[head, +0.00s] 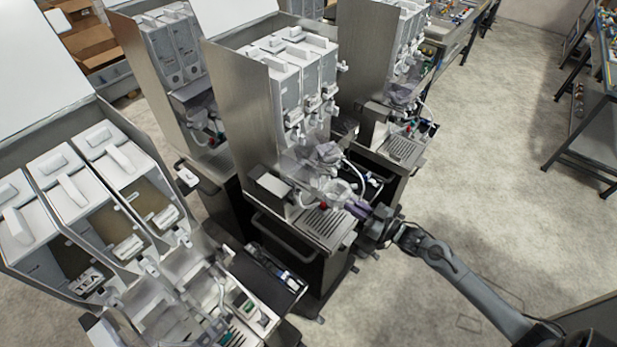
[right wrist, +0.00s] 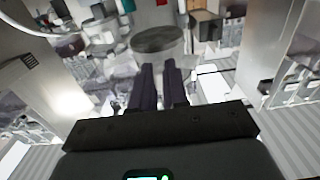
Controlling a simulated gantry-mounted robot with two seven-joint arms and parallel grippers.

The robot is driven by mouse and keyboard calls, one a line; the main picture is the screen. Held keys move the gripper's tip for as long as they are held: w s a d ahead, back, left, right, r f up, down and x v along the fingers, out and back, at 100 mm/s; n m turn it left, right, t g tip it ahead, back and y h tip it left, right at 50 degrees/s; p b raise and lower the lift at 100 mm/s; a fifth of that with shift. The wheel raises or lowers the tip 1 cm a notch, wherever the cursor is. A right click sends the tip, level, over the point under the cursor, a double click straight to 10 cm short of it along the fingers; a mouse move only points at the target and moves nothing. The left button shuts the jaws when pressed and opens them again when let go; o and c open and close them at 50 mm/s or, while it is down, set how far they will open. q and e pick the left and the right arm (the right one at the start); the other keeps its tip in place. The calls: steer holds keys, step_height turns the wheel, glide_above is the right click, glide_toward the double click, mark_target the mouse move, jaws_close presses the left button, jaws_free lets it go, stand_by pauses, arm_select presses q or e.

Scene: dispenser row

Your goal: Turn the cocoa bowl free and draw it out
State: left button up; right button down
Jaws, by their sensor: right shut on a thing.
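My right gripper (head: 350,205) reaches in from the right to the front of the middle dispenser machine (head: 232,95). It is shut on the clear, pale cocoa bowl (head: 335,190) under the machine's canisters, above the drip tray. In the right wrist view the two dark purple fingers (right wrist: 158,66) are close together, with a round pale part with a grey top (right wrist: 158,40) just beyond their tips. The fingers hide the part they grip. I cannot read a cocoa label, and whether the bowl is still seated cannot be told. My left gripper is not in view.
The slotted drip tray (head: 328,222) lies just below the gripper. Another machine with a TEA canister (head: 85,280) stands at the near left, and more machines stand behind. A pale tube (head: 358,168) hangs beside the bowl. The floor (head: 500,130) at the right is open.

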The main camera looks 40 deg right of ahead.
steer(key=shift+p+v, duration=1.1)
steer(key=shift+v, duration=1.25)
